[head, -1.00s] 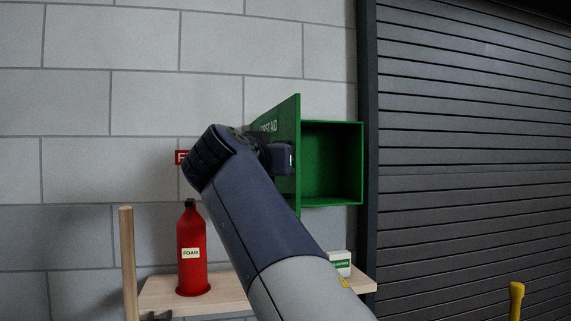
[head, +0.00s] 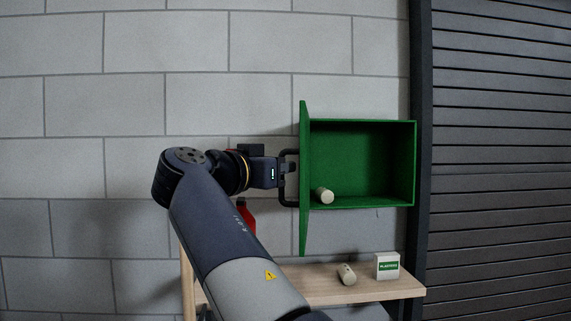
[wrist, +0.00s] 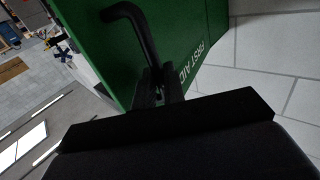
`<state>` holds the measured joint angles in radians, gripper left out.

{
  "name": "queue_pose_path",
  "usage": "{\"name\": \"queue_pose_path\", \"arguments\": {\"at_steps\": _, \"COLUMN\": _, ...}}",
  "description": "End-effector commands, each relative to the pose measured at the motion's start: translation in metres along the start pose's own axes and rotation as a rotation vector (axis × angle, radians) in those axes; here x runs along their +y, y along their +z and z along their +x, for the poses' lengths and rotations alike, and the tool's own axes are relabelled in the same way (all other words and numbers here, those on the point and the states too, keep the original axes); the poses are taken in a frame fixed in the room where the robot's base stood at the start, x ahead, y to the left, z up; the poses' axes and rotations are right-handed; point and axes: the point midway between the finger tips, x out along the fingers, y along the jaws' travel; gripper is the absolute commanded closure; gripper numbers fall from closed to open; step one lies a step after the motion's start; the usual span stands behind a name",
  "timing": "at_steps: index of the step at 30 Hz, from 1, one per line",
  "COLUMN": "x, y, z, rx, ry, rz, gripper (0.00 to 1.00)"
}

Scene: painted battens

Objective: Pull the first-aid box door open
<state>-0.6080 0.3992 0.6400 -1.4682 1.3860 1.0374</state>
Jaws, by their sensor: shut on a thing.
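The green first-aid box (head: 365,160) is fixed to the block wall, and its inside shows. Its green door (head: 304,225) stands out from the left side of the box, seen nearly edge-on. The door's face with the words FIRST AID (wrist: 195,35) fills the top of the wrist view. My gripper (head: 284,172) comes from the left and is shut on the black door handle (head: 291,198). In the wrist view the gripper fingers (wrist: 159,88) close around one end of the bent handle (wrist: 137,22). A pale roll (head: 324,195) lies inside the box at lower left.
A wooden shelf (head: 375,289) below the box carries another pale roll (head: 347,274) and a white PLASTERS box (head: 387,266). A red extinguisher (head: 246,216) is mostly hidden behind my arm. A dark roller shutter (head: 500,160) is at the right.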

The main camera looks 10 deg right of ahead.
Motion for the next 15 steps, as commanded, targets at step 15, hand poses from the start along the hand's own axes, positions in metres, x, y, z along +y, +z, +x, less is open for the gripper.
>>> {"name": "queue_pose_path", "arguments": {"at_steps": 15, "x": -0.0023, "y": 0.007, "z": 0.0001, "rx": -0.012, "ry": 0.001, "rz": -0.009, "gripper": 0.68}}
